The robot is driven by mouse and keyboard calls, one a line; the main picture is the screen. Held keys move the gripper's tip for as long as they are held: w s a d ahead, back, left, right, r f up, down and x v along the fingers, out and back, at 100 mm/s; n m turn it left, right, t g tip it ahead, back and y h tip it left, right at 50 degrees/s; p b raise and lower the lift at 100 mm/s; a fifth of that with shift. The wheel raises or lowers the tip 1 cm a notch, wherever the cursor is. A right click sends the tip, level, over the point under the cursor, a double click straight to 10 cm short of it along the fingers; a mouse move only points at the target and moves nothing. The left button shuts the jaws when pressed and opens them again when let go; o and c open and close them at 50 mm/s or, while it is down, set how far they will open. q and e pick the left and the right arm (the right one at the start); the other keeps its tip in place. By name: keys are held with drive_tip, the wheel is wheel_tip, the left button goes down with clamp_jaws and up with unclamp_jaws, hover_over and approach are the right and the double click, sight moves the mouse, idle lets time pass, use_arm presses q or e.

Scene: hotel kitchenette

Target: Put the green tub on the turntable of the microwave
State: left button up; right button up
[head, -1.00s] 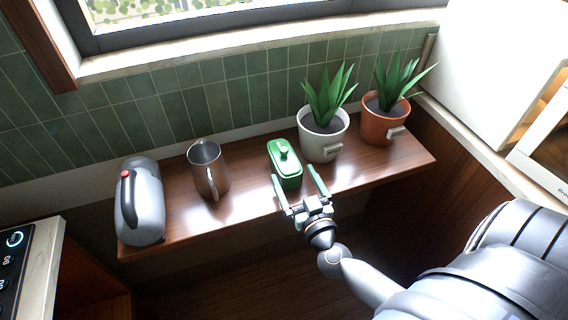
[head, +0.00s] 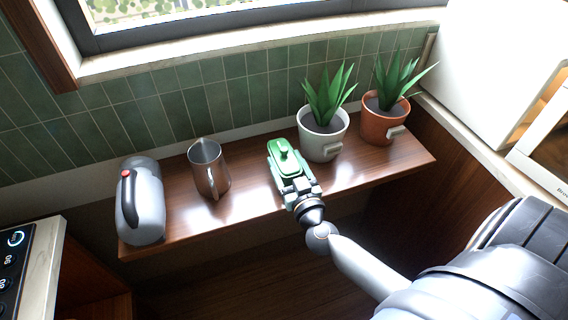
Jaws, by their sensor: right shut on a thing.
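The green tub (head: 284,157) with its lid and knob sits on the wooden shelf, between the steel pitcher and the white plant pot. My right gripper (head: 291,178) is at the tub's near end, shut on it, with its fingers along the tub's sides. The gripper hides the tub's near lower part. A white appliance (head: 497,55), with an open front edge at the far right, may be the microwave; its turntable is not in view. My left gripper is not in view.
On the shelf (head: 250,202) stand a grey kettle (head: 147,205), a steel pitcher (head: 208,170), a white pot (head: 322,140) close to the tub's right, and a terracotta pot (head: 378,124). The tiled wall is behind. A control panel (head: 20,265) is at lower left.

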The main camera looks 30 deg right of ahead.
drive_tip(key=c, duration=0.9)
clamp_jaws()
drive_tip(key=shift+r, duration=0.1)
